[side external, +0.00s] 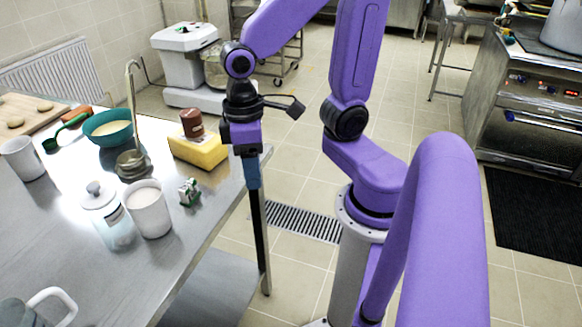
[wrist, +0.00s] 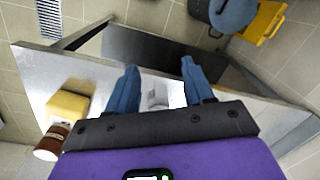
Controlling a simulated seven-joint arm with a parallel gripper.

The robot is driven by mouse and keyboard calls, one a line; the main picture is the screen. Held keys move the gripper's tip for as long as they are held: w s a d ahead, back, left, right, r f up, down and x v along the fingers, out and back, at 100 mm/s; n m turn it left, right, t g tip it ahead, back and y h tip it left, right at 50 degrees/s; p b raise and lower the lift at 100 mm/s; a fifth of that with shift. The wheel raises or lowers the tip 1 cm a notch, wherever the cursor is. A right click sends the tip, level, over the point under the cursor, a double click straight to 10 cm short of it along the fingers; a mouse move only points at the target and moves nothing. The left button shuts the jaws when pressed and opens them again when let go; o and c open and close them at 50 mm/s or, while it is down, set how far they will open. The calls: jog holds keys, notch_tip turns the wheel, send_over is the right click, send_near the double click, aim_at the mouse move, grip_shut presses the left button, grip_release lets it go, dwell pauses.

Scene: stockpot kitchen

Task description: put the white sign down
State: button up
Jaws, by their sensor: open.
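My gripper (side external: 252,184) points down at the table's edge, beside the yellow block. Its blue fingers stand apart in the wrist view (wrist: 155,85), and I see nothing clamped between them. A small white thing (wrist: 158,97) shows in the gap between the fingers, partly hidden by my gripper body; it looks to lie below them on the table. In the side view a small white-and-green piece (side external: 189,192) stands on the table near the white cup. It may be the same thing, but I cannot tell for sure that either is the white sign.
A white cup (side external: 149,210), glass jar (side external: 110,222), ladle (side external: 132,160) and teal bowl (side external: 107,128) crowd the steel table (side external: 75,240). Its front middle is clear.

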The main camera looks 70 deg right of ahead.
jog(key=s+d+n+t, duration=0.1)
jog(key=s+n, duration=0.6)
jog(key=shift+d+r, duration=0.15)
jog(key=shift+d, duration=0.15)
